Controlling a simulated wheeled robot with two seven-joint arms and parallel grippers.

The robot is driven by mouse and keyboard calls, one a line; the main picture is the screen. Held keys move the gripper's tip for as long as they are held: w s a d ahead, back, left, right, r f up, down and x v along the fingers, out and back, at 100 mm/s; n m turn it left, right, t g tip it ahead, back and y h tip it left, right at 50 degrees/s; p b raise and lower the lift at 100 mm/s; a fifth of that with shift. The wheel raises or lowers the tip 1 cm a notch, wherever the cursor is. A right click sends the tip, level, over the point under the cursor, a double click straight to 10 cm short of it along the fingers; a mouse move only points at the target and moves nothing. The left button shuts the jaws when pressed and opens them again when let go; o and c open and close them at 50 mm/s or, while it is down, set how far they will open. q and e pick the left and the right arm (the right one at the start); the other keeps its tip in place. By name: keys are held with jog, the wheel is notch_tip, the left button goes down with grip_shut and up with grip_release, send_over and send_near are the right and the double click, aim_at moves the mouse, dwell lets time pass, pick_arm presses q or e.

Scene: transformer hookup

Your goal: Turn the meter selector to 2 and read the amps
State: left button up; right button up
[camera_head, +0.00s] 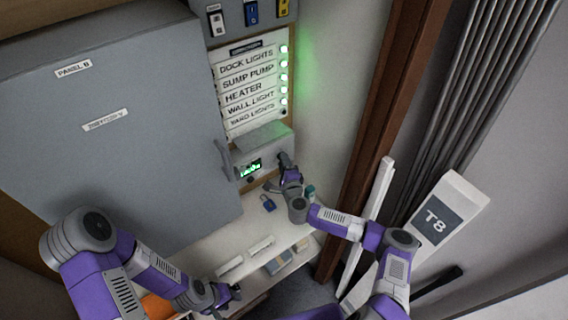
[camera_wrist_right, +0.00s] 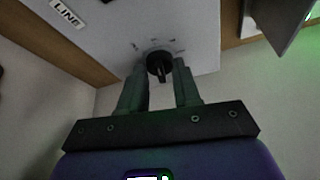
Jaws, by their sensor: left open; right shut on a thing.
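The grey meter box (camera_head: 266,141) is on the wall below the labelled switch panel. Its green lit display (camera_head: 250,169) is too small to read. My right gripper (camera_head: 286,164) is at the right end of the meter's front. In the right wrist view, the black selector knob (camera_wrist_right: 159,66) sits between the fingers of my right gripper (camera_wrist_right: 160,78), which is shut on it. Marks surround the knob, but I cannot read them or the setting. My left gripper (camera_head: 226,296) is open and empty near the shelf's front, low in the head view.
A large grey cabinet (camera_head: 110,120) labelled Panel B stands at left. A brown post (camera_head: 375,130) and a white T8 unit (camera_head: 440,215) stand at right.

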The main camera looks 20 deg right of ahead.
jog(key=m+p, duration=0.1)
jog(key=m+g, duration=0.1)
jog(key=m, duration=0.1)
jog(key=shift+d+r+y+p, duration=0.15)
jog(key=shift+r+y+p, duration=0.2)
jog(key=shift+y, duration=0.05)
jog(key=shift+w+d+r+m+g+y+p, duration=0.1)
jog(key=shift+m+g+y+p, duration=0.5)
jog(key=shift+m, duration=0.7)
jog(key=o, duration=0.7)
jog(key=shift+o, duration=0.2)
jog(key=v, duration=0.7)
jog(key=shift+s, duration=0.25)
